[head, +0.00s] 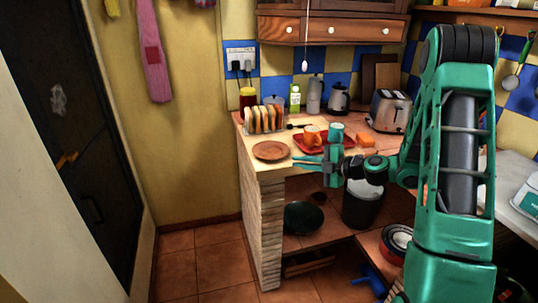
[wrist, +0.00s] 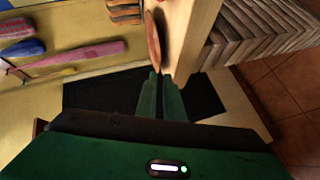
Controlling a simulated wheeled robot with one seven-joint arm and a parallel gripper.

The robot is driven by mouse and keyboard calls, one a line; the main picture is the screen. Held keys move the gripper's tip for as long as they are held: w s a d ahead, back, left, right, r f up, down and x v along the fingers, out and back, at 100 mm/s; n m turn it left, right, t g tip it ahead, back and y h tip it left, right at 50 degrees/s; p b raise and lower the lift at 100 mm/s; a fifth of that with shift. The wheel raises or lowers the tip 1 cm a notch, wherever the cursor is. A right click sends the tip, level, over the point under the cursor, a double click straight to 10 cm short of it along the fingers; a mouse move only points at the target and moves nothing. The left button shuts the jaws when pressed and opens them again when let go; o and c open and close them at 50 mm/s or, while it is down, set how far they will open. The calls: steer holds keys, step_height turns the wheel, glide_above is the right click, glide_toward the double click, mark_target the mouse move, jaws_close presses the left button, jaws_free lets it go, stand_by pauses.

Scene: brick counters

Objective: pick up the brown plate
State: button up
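The brown plate (head: 270,151) lies flat on the near left corner of the wooden counter (head: 262,165). In the wrist view the plate (wrist: 153,42) shows nearly edge-on, just beyond my fingertips. My gripper (head: 296,161) is at the counter's front edge, to the right of the plate, with its fingers pointing left towards it. In the wrist view my gripper (wrist: 158,75) has a narrow gap between its two fingers, with nothing seen between them. The fingertips look apart from the plate.
A toast rack (head: 265,120) stands behind the plate. A red tray (head: 322,143) with a cup (head: 336,132) and food is to the right, behind my gripper. A toaster (head: 389,110) stands farther back. A brick side wall (head: 263,225) supports the counter; the floor left of it is clear.

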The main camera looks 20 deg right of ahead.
mark_target(279, 166)
steer(key=x, duration=0.9)
steer(key=shift+s+a, duration=0.15)
steer(key=shift+a, duration=0.1)
jaws_close()
steer(key=shift+r, duration=0.15)
